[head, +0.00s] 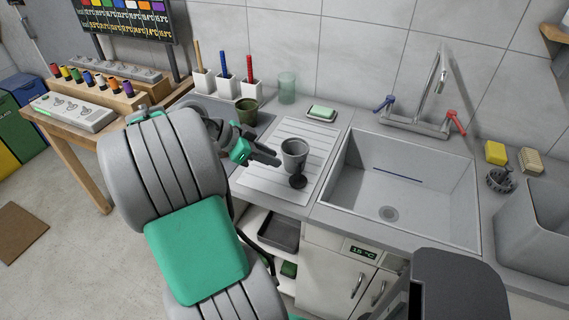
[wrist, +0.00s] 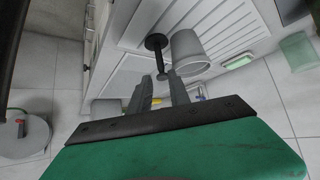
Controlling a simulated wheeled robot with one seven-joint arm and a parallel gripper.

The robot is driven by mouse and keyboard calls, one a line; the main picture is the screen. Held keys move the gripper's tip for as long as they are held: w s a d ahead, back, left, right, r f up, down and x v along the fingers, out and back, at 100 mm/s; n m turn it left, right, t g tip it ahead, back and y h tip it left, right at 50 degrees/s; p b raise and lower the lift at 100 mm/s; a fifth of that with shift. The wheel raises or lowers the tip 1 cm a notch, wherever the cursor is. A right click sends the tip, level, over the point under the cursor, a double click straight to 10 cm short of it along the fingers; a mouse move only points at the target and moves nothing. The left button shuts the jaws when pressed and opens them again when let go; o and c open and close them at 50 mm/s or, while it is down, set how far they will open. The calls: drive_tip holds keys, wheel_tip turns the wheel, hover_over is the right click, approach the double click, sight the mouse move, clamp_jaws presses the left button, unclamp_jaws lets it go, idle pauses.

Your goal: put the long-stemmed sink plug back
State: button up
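The long-stemmed sink plug (head: 298,181) is black, with a round disc and a thin stem. It is on the draining board (head: 255,180), in front of the grey cup (head: 294,150). In the wrist view the plug's disc (wrist: 156,42) is beyond my fingertips and its stem points toward them. My gripper (head: 279,158) is left of the plug, its fingers pointing at it. In the wrist view my gripper (wrist: 160,78) is open, with the stem's end showing between the fingertips; no finger visibly grips it. The sink (head: 350,190) has an uncovered drain (head: 388,213) in its floor.
The cup stands right behind the plug, close to my fingers. A dark green mug (head: 246,111), a green soap block (head: 321,113) and a translucent tumbler (head: 287,88) stand farther back. The tap (head: 432,80) rises behind the sink.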

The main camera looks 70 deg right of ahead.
drive_tip(key=w+a+n+t+y, duration=0.1)
drive_tip(key=w+a+n+t, duration=0.8)
drive_tip(key=w+a+n, duration=0.9)
drive_tip(key=a+f+n+t+y, duration=0.1)
drive_tip(key=a+n+y, duration=0.4)
drive_tip(key=a, duration=1.9)
drive_tip(key=n, duration=0.5)
drive_tip(key=shift+s+f+t, duration=0.15)
drive_tip(key=shift+f+t, duration=0.1)
drive_tip(key=shift+t, duration=0.05)
